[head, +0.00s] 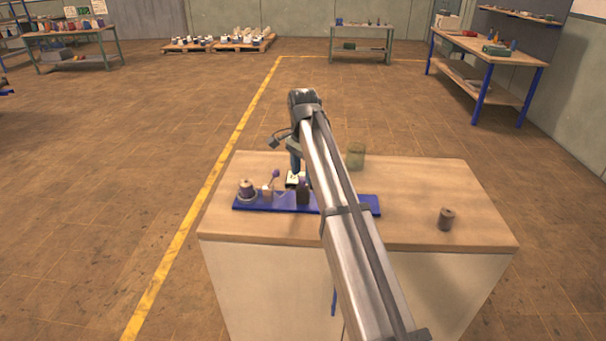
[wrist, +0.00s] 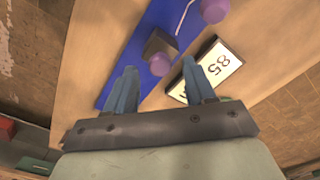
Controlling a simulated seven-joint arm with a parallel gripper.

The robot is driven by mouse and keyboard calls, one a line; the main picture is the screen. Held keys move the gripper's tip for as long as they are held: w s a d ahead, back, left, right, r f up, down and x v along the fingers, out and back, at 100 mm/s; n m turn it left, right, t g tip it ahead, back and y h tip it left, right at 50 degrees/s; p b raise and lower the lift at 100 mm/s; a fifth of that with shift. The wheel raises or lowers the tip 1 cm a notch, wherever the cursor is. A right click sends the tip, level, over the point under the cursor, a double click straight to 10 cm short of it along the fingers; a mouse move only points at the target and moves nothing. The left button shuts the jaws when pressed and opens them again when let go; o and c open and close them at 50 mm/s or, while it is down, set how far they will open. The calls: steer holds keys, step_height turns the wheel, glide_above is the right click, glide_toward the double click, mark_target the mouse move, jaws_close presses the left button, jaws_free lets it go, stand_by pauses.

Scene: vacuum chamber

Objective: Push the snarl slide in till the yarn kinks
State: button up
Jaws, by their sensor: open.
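A blue base plate (head: 278,205) lies along the table's left half and bears the small device. On it in the wrist view (wrist: 160,12) are a dark block with a purple knob (wrist: 160,63) and a thin metal rod beside a larger purple ball (wrist: 214,10). The knobbed block looks like the snarl slide, but I cannot tell for certain. My gripper (wrist: 159,68) is open and empty, its two fingers spread with the purple knob seen between their tips. In the head view my gripper (head: 296,168) is above the plate's back edge. No yarn kink can be made out.
A spool (head: 247,187) stands at the plate's left. A greenish jar (head: 356,155) stands behind my arm, and a brown spool (head: 446,218) on the right. The right tabletop (head: 420,190) is mostly clear.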

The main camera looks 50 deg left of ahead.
step_height(320, 180, up, 12)
steer(key=shift+r, duration=0.2)
stand_by(0.7)
